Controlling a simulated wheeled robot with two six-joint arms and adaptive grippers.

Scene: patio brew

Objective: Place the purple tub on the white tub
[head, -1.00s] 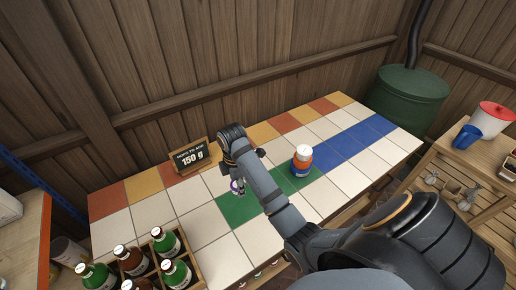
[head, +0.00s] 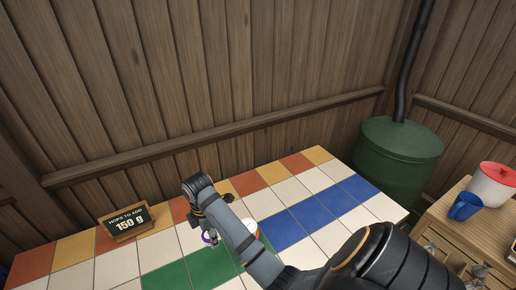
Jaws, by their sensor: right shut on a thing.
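My right gripper (head: 209,236) points down above the tiled table and is shut on the purple tub (head: 207,239). Only a small purple and pale part of that tub shows, as the gripper and wrist cover most of it. The white tub (head: 250,226) is just right of the gripper, behind my right forearm. Its pale top shows, while its lower part and what it stands on are hidden. The purple tub is apart from it, to its left in the picture. My left gripper is out of view.
The tiled table (head: 293,190) has free room behind and to the right. A "150 g" sign (head: 127,222) stands at its left rear. A green barrel (head: 397,160) is beyond the right end. A wooden stand (head: 450,225) holds a blue cup (head: 465,206) and a red-lidded white pot (head: 494,185).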

